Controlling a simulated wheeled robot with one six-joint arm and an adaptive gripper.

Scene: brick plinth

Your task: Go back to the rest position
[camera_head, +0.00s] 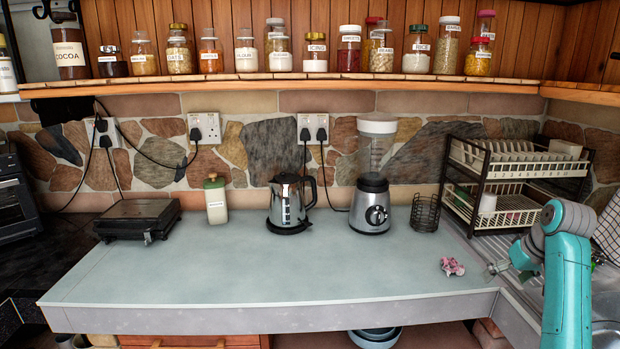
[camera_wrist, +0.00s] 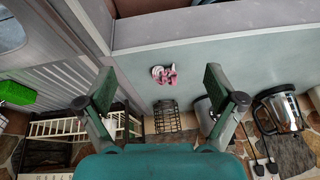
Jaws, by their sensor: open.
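My gripper (camera_head: 497,268) is at the right end of the counter, beside a small pink-and-white object (camera_head: 452,266). In the wrist view my gripper (camera_wrist: 160,95) is open, with its two fingers wide apart and nothing between them that it holds. The pink-and-white object (camera_wrist: 164,75) shows there beyond the fingertips, lying on the pale counter, apart from the fingers. My teal arm comes in from the right in the head view and hides part of the sink area.
A blender (camera_head: 372,205), a kettle (camera_head: 290,205), a wire basket (camera_head: 425,212), a bottle (camera_head: 216,200) and a black grill (camera_head: 140,218) stand along the back. A two-tier dish rack (camera_head: 512,172) is at the right. The counter's (camera_head: 250,275) front and middle are clear.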

